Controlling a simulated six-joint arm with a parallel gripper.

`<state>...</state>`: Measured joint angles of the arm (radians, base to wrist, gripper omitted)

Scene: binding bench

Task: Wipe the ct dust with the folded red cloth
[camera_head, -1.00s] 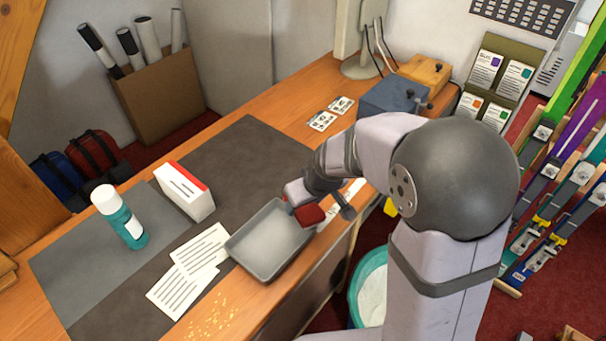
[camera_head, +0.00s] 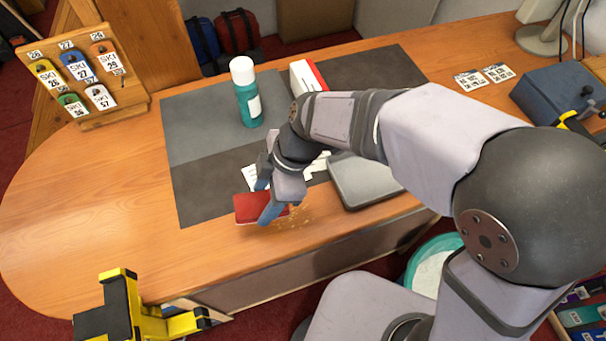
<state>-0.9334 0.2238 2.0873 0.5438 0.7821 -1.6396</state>
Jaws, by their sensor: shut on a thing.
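My gripper (camera_head: 264,198) is shut on the folded red cloth (camera_head: 247,208). It holds the cloth low over the front of the bench, at the left end of the dust patch. I cannot tell whether the cloth touches the bench top. The yellow-orange dust (camera_head: 297,221) is scattered on the wood near the front edge, just right of the cloth. My gripper and the cloth hide part of it.
A grey tray (camera_head: 366,190) lies right of the dust. Printed papers (camera_head: 318,165) are partly hidden behind my arm. A teal bottle (camera_head: 247,100) and a red-and-white box (camera_head: 304,76) stand on the dark mat (camera_head: 190,186). The bench's left end (camera_head: 90,200) is clear.

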